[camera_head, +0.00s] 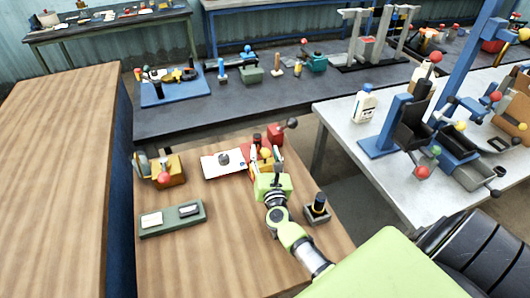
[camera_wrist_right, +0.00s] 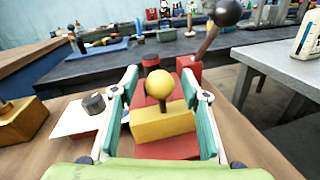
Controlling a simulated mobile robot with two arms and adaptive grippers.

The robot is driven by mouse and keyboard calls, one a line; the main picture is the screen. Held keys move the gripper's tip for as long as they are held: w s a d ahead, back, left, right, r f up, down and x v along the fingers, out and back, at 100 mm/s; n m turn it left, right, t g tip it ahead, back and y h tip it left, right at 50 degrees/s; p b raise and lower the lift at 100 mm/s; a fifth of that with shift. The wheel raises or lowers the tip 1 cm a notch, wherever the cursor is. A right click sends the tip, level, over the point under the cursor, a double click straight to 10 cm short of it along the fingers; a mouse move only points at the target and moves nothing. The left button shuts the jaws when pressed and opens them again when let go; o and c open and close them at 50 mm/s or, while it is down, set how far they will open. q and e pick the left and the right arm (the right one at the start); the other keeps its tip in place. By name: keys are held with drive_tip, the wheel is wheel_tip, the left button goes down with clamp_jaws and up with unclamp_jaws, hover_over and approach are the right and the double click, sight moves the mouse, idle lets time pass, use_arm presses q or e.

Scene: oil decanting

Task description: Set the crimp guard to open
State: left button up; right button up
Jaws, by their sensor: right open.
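A red device (camera_head: 275,134) stands near the far edge of the wooden bench, with a dark lever ending in a black ball (camera_head: 292,122). On its red base is a yellow block with a yellow ball knob (camera_head: 265,153), likely the crimp guard. In the right wrist view the yellow block (camera_wrist_right: 163,124) and yellow ball (camera_wrist_right: 160,84) sit between my fingers. My right gripper (camera_head: 267,160) is open, its fingers on either side of the yellow block; I cannot tell whether they touch it. My left gripper is not in view.
A white plate with a grey knob (camera_head: 224,158) lies left of the device. A yellow-brown fixture with a red ball (camera_head: 168,171), a green tray (camera_head: 172,219) and a black-handled tool in a block (camera_head: 318,209) stand around. The bench front is bare.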

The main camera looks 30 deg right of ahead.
sight(270, 164)
clamp_jaws()
drive_tip(key=v, duration=0.3)
drive_tip(key=shift+s+d+f, duration=0.15)
drive_tip(key=shift+s+f, duration=0.05)
drive_tip(key=shift+s, duration=0.55)
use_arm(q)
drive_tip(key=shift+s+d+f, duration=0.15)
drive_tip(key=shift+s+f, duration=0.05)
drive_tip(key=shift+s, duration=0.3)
use_arm(e)
drive_tip(key=shift+c, duration=0.5)
unclamp_jaws()
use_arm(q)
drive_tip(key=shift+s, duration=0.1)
use_arm(e)
drive_tip(key=shift+o, duration=0.5)
drive_tip(key=shift+s+r, duration=0.15)
